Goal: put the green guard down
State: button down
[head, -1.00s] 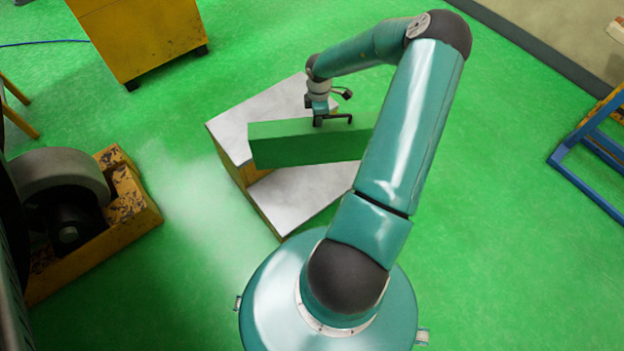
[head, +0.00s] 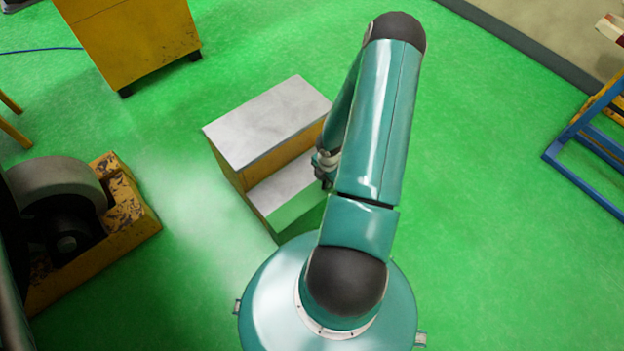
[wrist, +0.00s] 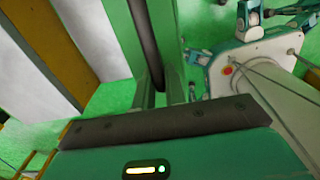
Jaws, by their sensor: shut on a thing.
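The green guard (head: 298,210) is a long, flat-sided green block. In the head view its left end shows over the near part of the lower tread of a two-step stand (head: 268,122); the rest is behind my arm. I cannot tell whether it touches the stand or hangs above it. My gripper (head: 324,182) is shut on the guard and mostly hidden by my arm.
The stand's grey upper tread is bare. A yellow cabinet (head: 130,40) stands at the back left, and a yellow machine with a grey wheel (head: 60,180) at the left. A blue frame (head: 590,165) is at the right. Green floor between them is open.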

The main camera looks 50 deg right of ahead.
jog(key=w+d+f, duration=0.7)
jog(key=w+f, duration=0.4)
jog(key=f, duration=0.1)
jog(key=shift+w+d+f, duration=0.25)
jog(key=shift+w+f, duration=0.15)
jog(key=shift+f, duration=0.1)
jog(key=c, duration=1.5)
grip_release()
jog(key=shift+o, duration=0.2)
notch_tip(320, 180, up, 12)
